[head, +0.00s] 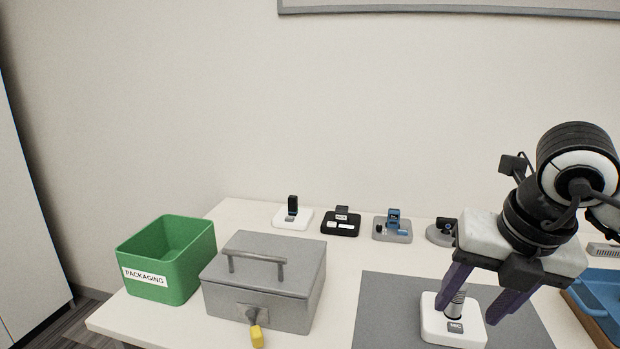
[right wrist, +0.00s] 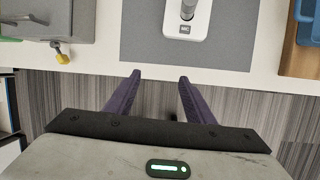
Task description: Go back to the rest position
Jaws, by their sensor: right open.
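My right gripper (head: 480,304) is open in the head view, with its two purple fingers spread and pointing down above the front of the table. It hangs near a white device (head: 437,323) labelled MIC, which stands on a grey mat (head: 380,300). In the right wrist view the open fingers (right wrist: 158,78) have nothing between them, and the white MIC device (right wrist: 200,18) lies beyond their tips, apart from them. In the head view a finger covers part of the device. My left gripper is in neither view.
Several small devices, including a black one (head: 341,228), line the back. A blue tray (head: 603,290) is at the right.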

